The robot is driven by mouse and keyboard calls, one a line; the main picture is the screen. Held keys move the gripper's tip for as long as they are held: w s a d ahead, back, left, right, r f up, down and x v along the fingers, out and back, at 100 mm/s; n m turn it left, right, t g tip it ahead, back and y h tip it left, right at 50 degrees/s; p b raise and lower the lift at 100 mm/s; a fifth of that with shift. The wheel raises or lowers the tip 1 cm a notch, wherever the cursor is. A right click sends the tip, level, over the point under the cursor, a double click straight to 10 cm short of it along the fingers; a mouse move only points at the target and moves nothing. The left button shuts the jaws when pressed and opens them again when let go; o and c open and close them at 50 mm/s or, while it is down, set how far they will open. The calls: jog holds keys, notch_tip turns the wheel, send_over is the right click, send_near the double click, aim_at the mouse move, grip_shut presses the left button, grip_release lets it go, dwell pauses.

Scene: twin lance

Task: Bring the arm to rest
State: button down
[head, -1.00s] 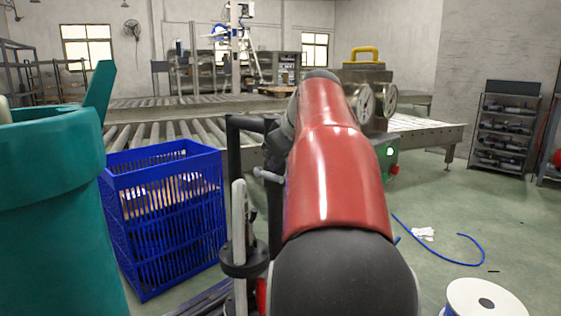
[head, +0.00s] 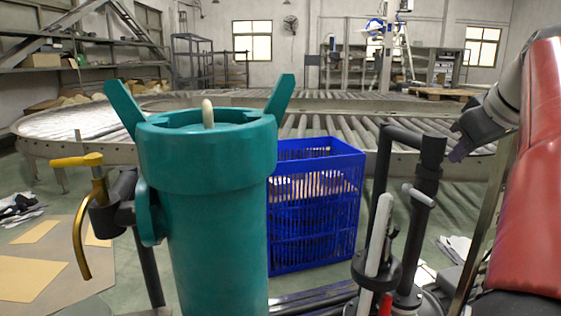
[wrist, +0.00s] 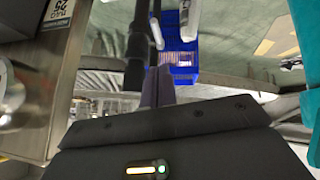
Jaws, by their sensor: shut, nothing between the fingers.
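My gripper (head: 460,150) shows at the right of the head view, dark grey, at the end of my arm. Its fingertips point down and left, close to the black bent pipe (head: 415,145). In the wrist view, the two fingers (wrist: 157,86) are together with nothing between them, so it is shut and empty. My arm's red link (head: 535,170) fills the right edge of the head view. Part of the arm beyond that edge is hidden.
A teal cylinder (head: 210,220) with two upright fins stands close in front. A blue crate (head: 315,235) with items inside stands behind it. A roller conveyor (head: 330,125) crosses behind. A yellow-handled tap (head: 80,160) sticks out at left. A white lever (head: 378,235) stands near the pipe.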

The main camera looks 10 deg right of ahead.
jog(key=a+f+p, duration=0.2)
jog(key=a+f, duration=0.1)
jog(key=a, duration=0.6)
jog(key=s+a+f+m+g+p, duration=0.1)
jog(key=s+a+f, duration=0.4)
jog(key=a+f, duration=0.4)
jog(key=s+a+f+m+g+y+p, duration=0.1)
jog(key=s+a+f+p, duration=0.1)
jog(key=s+a+f, duration=0.4)
jog(key=a+f, duration=0.3)
jog(key=f, duration=0.2)
jog(key=shift+s+p, duration=0.25)
jog(key=shift+p, duration=0.05)
